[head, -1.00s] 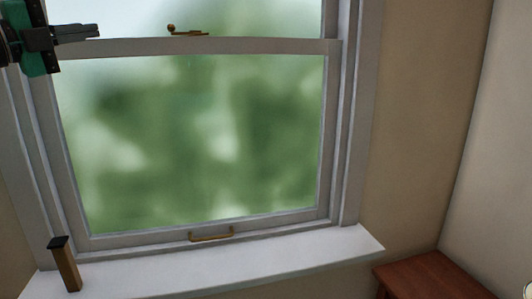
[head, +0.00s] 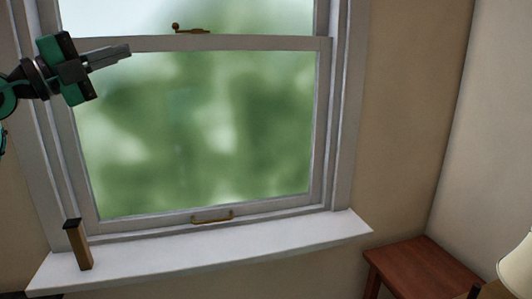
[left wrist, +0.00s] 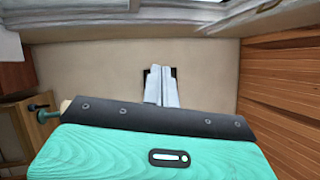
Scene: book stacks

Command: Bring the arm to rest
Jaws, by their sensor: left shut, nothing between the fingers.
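My left gripper (head: 122,52) is at the upper left in the head view, in front of the window frame, with its fingers pointing right. Its fingers are together and nothing is between them. In the left wrist view, the gripper (left wrist: 161,82) shows its two pale fingers side by side against a plain beige surface. My right gripper is in neither view.
A sash window (head: 200,130) has a brass latch (head: 190,30) and a brass handle (head: 213,217). A wooden block with a dark top (head: 78,246) stands on the white sill (head: 230,246). A reddish-brown wooden table (head: 425,268) stands at the lower right, near a pale rounded object (head: 518,262).

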